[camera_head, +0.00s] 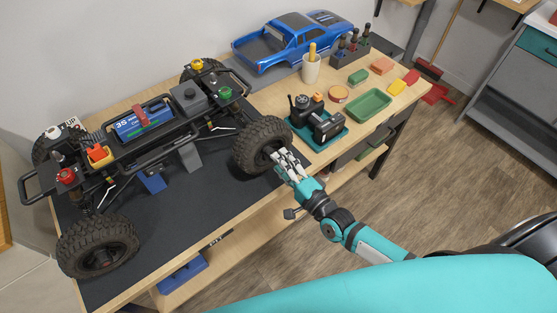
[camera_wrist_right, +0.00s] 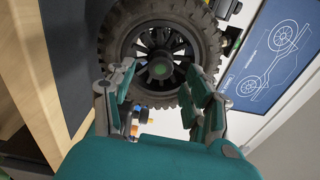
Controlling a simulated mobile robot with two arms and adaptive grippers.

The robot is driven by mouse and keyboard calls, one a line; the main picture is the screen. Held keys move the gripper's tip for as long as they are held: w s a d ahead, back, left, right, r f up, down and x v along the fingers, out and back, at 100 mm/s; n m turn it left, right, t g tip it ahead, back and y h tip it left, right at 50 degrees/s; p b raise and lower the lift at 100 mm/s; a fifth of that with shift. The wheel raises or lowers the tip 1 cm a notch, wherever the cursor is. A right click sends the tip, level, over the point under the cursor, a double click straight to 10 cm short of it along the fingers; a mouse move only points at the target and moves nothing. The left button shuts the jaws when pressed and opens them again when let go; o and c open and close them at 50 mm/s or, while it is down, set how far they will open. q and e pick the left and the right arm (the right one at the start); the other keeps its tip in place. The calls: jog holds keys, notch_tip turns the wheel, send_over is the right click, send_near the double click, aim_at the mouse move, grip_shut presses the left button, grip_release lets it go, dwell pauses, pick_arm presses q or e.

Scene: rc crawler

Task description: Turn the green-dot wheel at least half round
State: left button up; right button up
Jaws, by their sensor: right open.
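The RC crawler chassis (camera_head: 150,135) stands on a dark mat on the workbench. Its near right wheel (camera_head: 250,146) is a black knobby tyre with a spoked hub. My right gripper (camera_head: 286,163) is at the outer face of this wheel. It is open, with its fingers (camera_wrist_right: 160,72) on either side of the hub. Whether the fingertips touch the tyre or spokes I cannot tell. My left gripper is not in view.
A teal tray with a black device (camera_head: 318,122) stands just beyond the wheel. A green tray (camera_head: 368,105), a cup (camera_head: 311,70) and a blue car body (camera_head: 292,41) lie farther back. Open floor (camera_head: 420,170) lies right of the bench.

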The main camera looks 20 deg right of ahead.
jog(key=v, duration=1)
jog(key=shift+s, duration=0.2)
jog(key=shift+d, duration=0.1)
jog(key=s+d+f+n+g+h, duration=0.1)
jog(key=s+d+f+n+g, duration=0.15)
jog(key=f, duration=0.55)
jog(key=s+d+f+n+g+h, duration=0.1)
jog(key=s+f+n+g+h, duration=0.15)
jog(key=f, duration=0.55)
jog(key=s+d+f+n+g, duration=0.2)
jog(key=f+n, duration=0.1)
jog(key=f, duration=0.6)
jog(key=s+f+n+g+h, duration=0.1)
jog(key=s+f+n+g, duration=0.3)
jog(key=s+f, duration=0.4)
jog(key=s+a+f+n+g+h, duration=0.1)
jog(key=s+f+n+g, duration=0.4)
jog(key=s, duration=1.1)
notch_tip(320, 180, down, 4)
jog(key=shift+s+r+h, duration=0.15)
jog(key=shift+s+h, duration=0.15)
jog(key=shift+h, duration=0.05)
jog(key=shift+a, duration=0.1)
